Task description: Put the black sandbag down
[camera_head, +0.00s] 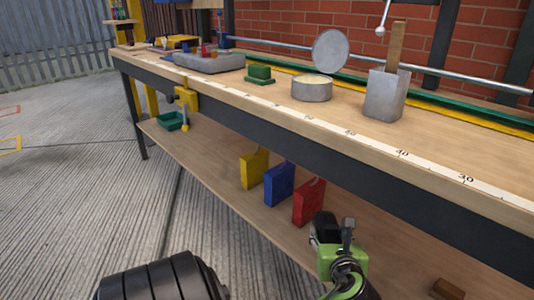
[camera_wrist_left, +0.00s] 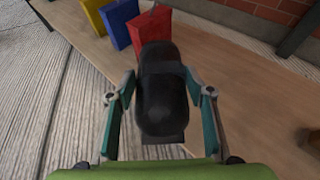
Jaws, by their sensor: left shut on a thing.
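The black sandbag (camera_head: 324,227) is held in my left gripper (camera_head: 334,236), which has a green body. In the left wrist view the black sandbag (camera_wrist_left: 162,92) sits between the two teal fingers of the left gripper (camera_wrist_left: 160,95), which is shut on it. It appears close to the red sandbag (camera_head: 308,202) at the end of a row on the lower shelf (camera_head: 225,195). Whether the black bag touches the shelf I cannot tell. The blue sandbag (camera_head: 279,184) and yellow sandbag (camera_head: 254,168) stand upright further along the row. My right gripper is not in view.
The workbench top (camera_head: 290,110) overhangs the lower shelf. A green tray (camera_head: 172,121) is at the shelf's far end, and a brown block (camera_head: 447,289) lies at the near right. On top stand a round tin (camera_head: 312,90) and a grey block with a wooden handle (camera_head: 386,95).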

